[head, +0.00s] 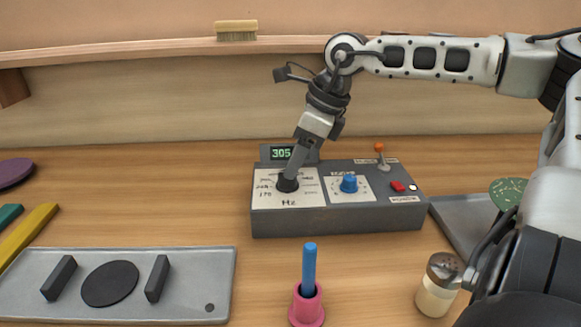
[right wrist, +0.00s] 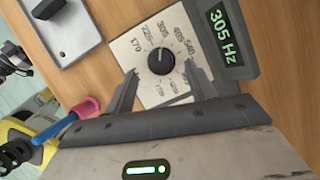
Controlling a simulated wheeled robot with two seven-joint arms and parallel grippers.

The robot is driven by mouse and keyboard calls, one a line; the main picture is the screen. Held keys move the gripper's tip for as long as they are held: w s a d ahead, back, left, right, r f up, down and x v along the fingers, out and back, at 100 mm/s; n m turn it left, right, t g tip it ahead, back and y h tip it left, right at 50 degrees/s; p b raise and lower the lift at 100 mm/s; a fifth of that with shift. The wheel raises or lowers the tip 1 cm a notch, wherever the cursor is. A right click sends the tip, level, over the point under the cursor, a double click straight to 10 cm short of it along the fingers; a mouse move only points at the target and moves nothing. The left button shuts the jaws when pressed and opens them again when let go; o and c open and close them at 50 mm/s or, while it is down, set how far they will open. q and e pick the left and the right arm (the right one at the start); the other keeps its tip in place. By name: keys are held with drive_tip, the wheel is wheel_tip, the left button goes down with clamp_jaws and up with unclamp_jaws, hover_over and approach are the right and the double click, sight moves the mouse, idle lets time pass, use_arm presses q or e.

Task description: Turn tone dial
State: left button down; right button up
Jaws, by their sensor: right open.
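The tone dial (head: 288,185) is a black knob on a white Hz scale plate, on the left of a grey box (head: 335,221). The right wrist view shows the dial (right wrist: 161,60) with its white pointer toward 305. The green display (head: 282,153) reads 305, and 305 Hz in the wrist view (right wrist: 226,35). My right gripper (head: 291,174) reaches down to the dial from above. Its jaws (right wrist: 162,78) are open, one finger to each side of the dial in the wrist view; I see no finger closed on it. My left gripper is not in view.
The box also carries a blue knob (head: 349,184), a red button (head: 398,186) and an orange-tipped lever (head: 380,158). In front stand a blue stick (head: 309,265) in a pink holder (head: 307,308) and a shaker (head: 438,290). A grey tray (head: 213,262) lies left.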

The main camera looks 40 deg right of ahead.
sight(287, 180)
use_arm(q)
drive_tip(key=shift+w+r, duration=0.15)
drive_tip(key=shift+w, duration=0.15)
use_arm(e)
drive_tip(key=shift+x, duration=1.7)
drive_tip(key=shift+w, duration=0.1)
